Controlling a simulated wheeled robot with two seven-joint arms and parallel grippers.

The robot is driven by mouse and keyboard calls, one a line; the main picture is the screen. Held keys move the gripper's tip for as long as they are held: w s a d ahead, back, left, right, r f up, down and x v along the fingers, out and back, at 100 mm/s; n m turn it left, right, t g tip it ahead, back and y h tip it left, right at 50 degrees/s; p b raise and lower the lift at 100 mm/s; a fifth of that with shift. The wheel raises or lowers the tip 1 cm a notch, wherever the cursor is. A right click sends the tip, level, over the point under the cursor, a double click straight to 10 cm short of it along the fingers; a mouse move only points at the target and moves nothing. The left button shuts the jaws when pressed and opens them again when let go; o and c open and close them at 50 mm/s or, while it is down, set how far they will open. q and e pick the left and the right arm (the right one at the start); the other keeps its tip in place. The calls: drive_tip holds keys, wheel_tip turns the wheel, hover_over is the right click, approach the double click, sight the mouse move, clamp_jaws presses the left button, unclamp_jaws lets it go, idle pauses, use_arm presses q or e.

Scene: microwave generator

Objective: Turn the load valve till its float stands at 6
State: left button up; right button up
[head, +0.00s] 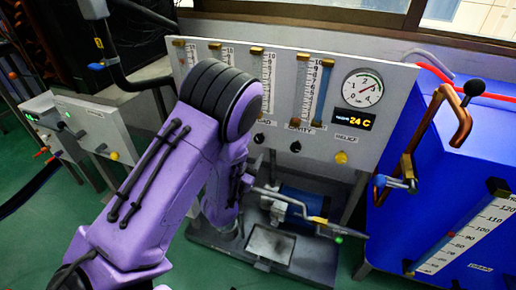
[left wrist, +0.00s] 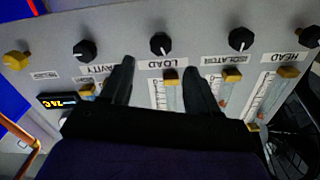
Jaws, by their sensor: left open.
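The load valve (left wrist: 160,44) is a black knob with a white pointer line, above the LOAD label (left wrist: 163,63) in the left wrist view. In the head view, a black knob (head: 258,138) below the load tube (head: 268,85) appears to be the same valve. The float's height on the scale is too small to read. My left gripper (left wrist: 158,68) is open and empty, its fingers either side of the load column, the tips just short of the knob. In the head view my purple arm hides it. My right gripper is not in view.
Black cavity (left wrist: 84,50), isolator (left wrist: 240,38) and head (left wrist: 309,36) knobs flank the load knob. The panel (head: 395,85) also has a round gauge (head: 362,88) and a yellow knob (head: 341,157). A blue cabinet (head: 465,140) stands to the right.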

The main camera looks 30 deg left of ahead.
sight(258, 140)
use_arm(q)
drive_tip(key=x, duration=0.9)
drive_tip(key=shift+s, duration=0.1)
drive_tip(key=shift+c, duration=0.3)
drive_tip(key=c, duration=1)
